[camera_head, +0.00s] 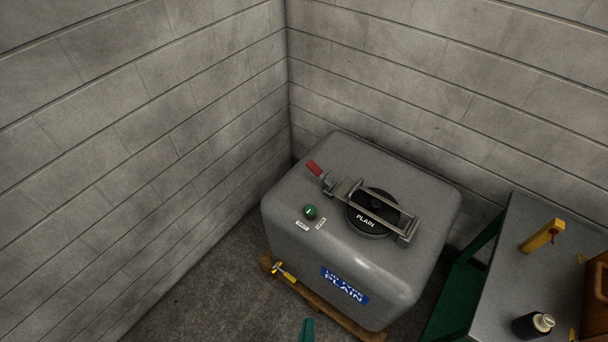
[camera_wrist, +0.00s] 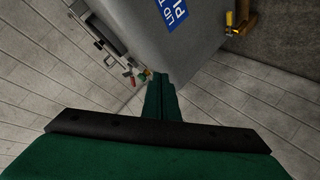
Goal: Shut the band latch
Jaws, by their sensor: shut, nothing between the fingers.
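The band latch (camera_head: 350,190) is a grey metal frame lying across a round black lid (camera_head: 372,222) marked PLAIN, on top of a grey tank (camera_head: 400,285). Its red-ended lever (camera_head: 314,168) points outward to the upper left, away from the lid. Part of the latch frame also shows at the upper left of the wrist view (camera_wrist: 100,35). My gripper's green tip (camera_head: 307,329) is at the bottom edge of the head view, in front of the tank and apart from the latch. In the wrist view my gripper (camera_wrist: 158,82) is shut and empty.
A green knob (camera_head: 310,212) with small tags sits on the tank's top. A yellow-handled valve (camera_head: 284,272) sticks out low at its front. Block walls close in behind and left. A grey table (camera_head: 495,270) with a bottle (camera_head: 532,326) and yellow block (camera_head: 542,236) stands right.

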